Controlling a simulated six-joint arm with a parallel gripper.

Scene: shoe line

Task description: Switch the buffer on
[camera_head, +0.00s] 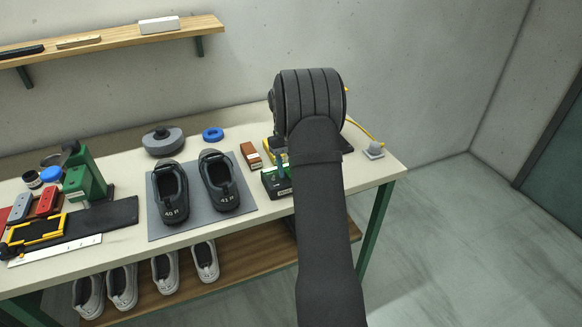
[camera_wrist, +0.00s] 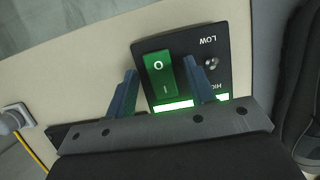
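The buffer's control panel fills the middle of the wrist view: a black plate (camera_wrist: 184,42) with a green rocker switch (camera_wrist: 159,77) marked O and I. A knob (camera_wrist: 211,64) sits between LOW and HIGH, and a green bar (camera_wrist: 175,106) is lit. Which rocker end is pressed in is unclear. My gripper (camera_wrist: 160,70) is open, with a blue-grey finger on each side of the rocker and nothing held; contact cannot be judged. In the head view the green-and-black control box (camera_head: 276,183) shows beside my arm, which hides much of the buffer area.
A yellow cord runs to a grey socket (camera_head: 374,150) at the right. The table's front edge is close.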

